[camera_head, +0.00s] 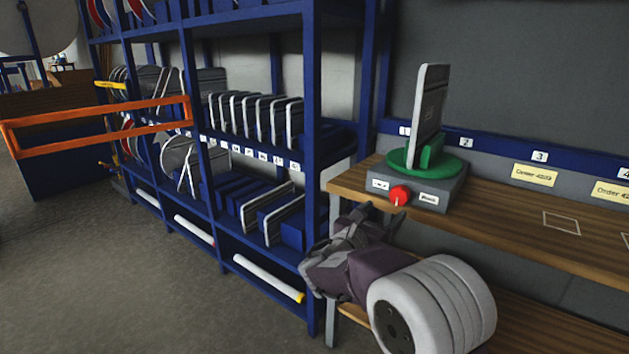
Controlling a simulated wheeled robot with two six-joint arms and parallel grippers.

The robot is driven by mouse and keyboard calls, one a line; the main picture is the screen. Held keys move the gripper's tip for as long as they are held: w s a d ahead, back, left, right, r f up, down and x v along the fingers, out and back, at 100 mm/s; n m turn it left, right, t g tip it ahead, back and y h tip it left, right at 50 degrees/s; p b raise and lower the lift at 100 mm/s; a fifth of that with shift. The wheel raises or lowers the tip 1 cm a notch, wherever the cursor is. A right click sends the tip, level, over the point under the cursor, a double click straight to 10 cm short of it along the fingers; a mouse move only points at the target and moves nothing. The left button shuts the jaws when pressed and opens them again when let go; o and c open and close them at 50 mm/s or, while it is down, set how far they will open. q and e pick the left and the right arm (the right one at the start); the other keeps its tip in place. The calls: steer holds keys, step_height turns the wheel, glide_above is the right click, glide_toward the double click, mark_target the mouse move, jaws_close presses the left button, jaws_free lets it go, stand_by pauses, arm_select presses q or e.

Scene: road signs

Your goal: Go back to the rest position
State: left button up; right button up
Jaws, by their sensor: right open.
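My right gripper (328,246) is at the lower middle of the head view, in front of the left end of the wooden bench (500,222). It points away from me and to the left, and its jaws are open. I see nothing held in it. A sign panel (430,112) stands upright in a green holder (432,160) on a grey box (420,189) with a red button (400,195). This box sits on the bench's left end, above and to the right of the gripper, apart from it. My left gripper is not in view.
A blue rack (313,110) with upright sign panels (256,118) on its shelves stands left of the bench. An orange rail (98,124) juts out at the left. Numbered labels line the wall behind the bench. The grey floor (110,280) at lower left is clear.

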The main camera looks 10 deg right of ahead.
steer(key=s+d+f+m+g+y, duration=0.1)
steer(key=s+d+f+m+g, duration=0.55)
steer(key=s, duration=0.45)
steer(key=s+a+f+m+g+y, duration=0.3)
steer(key=s+f+m+g+y, duration=0.15)
steer(key=s+f, duration=0.6)
steer(key=s+a+f+m+y, duration=0.2)
steer(key=a+f+m+y, duration=0.25)
steer(key=a+m, duration=0.35)
steer(key=s+a+f+m+y, duration=0.3)
steer(key=a+f+m+y, duration=0.1)
steer(key=a+f+m, duration=0.25)
step_height(320, 180, up, 32)
steer(key=m+p, duration=0.1)
steer(key=p, duration=3.1)
steer(key=shift+w+a+t, duration=0.3)
steer(key=shift+w+a, duration=0.1)
